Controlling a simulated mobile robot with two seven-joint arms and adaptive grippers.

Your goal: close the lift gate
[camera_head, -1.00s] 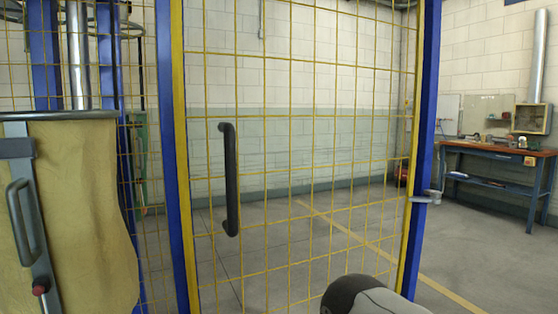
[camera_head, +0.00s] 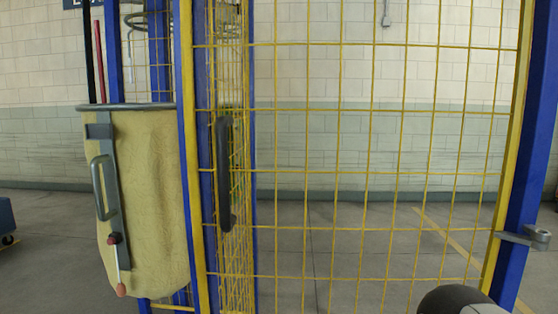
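The lift gate (camera_head: 362,111) is a yellow wire-mesh panel with a yellow frame, filling the middle and right of the head view. A long dark vertical handle (camera_head: 224,175) is near its left side. A blue post (camera_head: 529,190) stands at its right edge, with a grey metal latch-like fitting (camera_head: 522,237) on it. Blue and yellow uprights (camera_head: 187,150) stand at the left edge. I cannot tell whether the gate is fully shut. A rounded dark and grey part of my arm shows at the bottom right. Neither gripper is in view.
A yellowish sling bag (camera_head: 150,200) with a grey strap, handle and hanging red-ended cord hangs left of the gate. A blue wheeled object (camera_head: 6,222) is cut off at the far left. Grey floor (camera_head: 45,240) is open at the left, before a block wall.

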